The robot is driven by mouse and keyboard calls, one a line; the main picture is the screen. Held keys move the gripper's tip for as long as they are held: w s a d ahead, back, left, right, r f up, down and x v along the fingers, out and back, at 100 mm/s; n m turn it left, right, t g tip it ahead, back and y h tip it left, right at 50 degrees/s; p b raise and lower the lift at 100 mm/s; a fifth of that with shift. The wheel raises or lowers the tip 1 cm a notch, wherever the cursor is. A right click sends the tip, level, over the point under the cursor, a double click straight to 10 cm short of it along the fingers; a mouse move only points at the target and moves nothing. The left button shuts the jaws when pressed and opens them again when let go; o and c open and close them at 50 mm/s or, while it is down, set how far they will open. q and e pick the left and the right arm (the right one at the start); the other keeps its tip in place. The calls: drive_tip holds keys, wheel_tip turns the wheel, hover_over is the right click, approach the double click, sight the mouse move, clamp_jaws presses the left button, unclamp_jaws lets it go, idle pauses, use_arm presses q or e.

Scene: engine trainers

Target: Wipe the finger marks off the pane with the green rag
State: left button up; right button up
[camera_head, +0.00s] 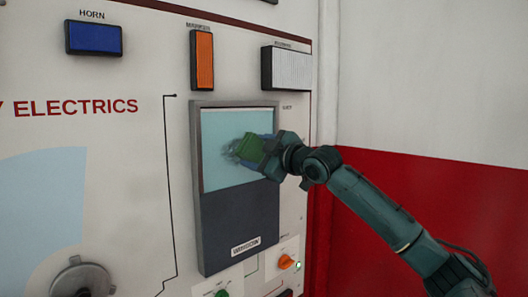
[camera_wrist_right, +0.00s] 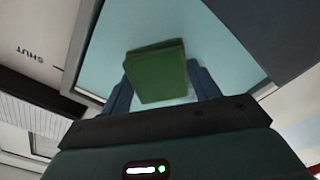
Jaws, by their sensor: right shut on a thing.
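The pane (camera_head: 222,178) is a light blue rectangle in the upper half of a dark-framed unit on the upright panel. Greyish finger marks (camera_head: 231,149) show on it just left of the rag. The green rag (camera_head: 249,148) is a folded block at the pane's right half. My right gripper (camera_head: 262,148) is shut on it, reaching in from the right. In the right wrist view the rag (camera_wrist_right: 156,74) sits between my two blue fingers, with the pane (camera_wrist_right: 205,25) behind it. I cannot tell whether the rag touches the pane. My left gripper is out of view.
The unit's dark lower part (camera_head: 238,222) lies under the pane. Blue (camera_head: 94,38), orange (camera_head: 202,60) and white ribbed (camera_head: 287,69) blocks stick out above. Below are an orange knob (camera_head: 286,262), a green knob (camera_head: 221,294) and a round metal part (camera_head: 80,278). A red and white wall stands at right.

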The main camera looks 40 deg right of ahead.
drive_tip(key=shift+s+a, duration=0.2)
drive_tip(key=shift+a, duration=1.9)
drive_tip(key=shift+s+a, duration=0.2)
drive_tip(key=shift+a, duration=1.9)
drive_tip(key=shift+w+r, duration=0.1)
drive_tip(key=shift+r, duration=0.85)
drive_tip(key=d, duration=1.2)
drive_tip(key=shift+w, duration=0.45)
drive_tip(key=shift+s+a, duration=0.15)
drive_tip(key=shift+a, duration=1.85)
drive_tip(key=shift+s+a, duration=0.2)
drive_tip(key=shift+a, duration=1.8)
drive_tip(key=shift+s+a, duration=0.15)
drive_tip(key=shift+a, duration=1.85)
drive_tip(key=shift+s, duration=0.1)
drive_tip(key=shift+s+d+f, duration=0.1)
drive_tip(key=shift+s, duration=0.1)
drive_tip(key=b, duration=0.3)
approach(221, 146)
drive_tip(key=shift+w, duration=0.15)
